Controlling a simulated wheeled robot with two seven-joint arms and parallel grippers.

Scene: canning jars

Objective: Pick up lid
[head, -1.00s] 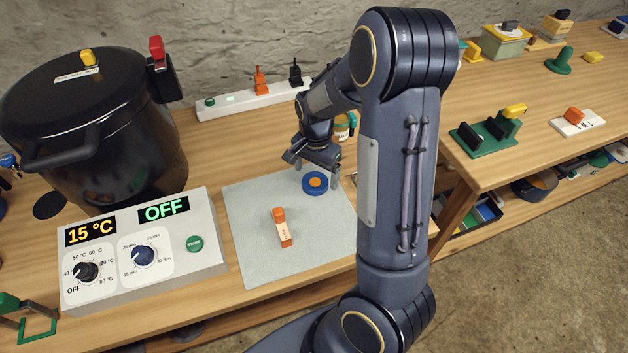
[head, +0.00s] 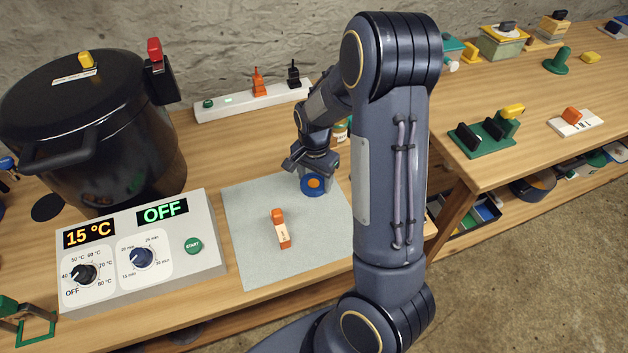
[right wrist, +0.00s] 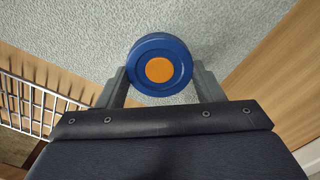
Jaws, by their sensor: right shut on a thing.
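The lid (head: 313,184) is a round blue disc with an orange centre. It is at the upper part of the grey mat (head: 246,262) in the head view. My right gripper (head: 313,177) reaches it from behind and is shut on it. In the right wrist view the lid (right wrist: 159,66) sits between the two grey fingers (right wrist: 160,78), one at each side of its rim. I cannot tell whether the lid still touches the mat. My left gripper is not in view.
An orange and cream clip-like object (head: 281,229) lies on the mat. A control box (head: 205,262) stands left of the mat, with a large black pot (head: 130,140) behind it. A white power strip (head: 235,105) lies at the back. In the right wrist view a white wire rack (right wrist: 40,104) shows at left.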

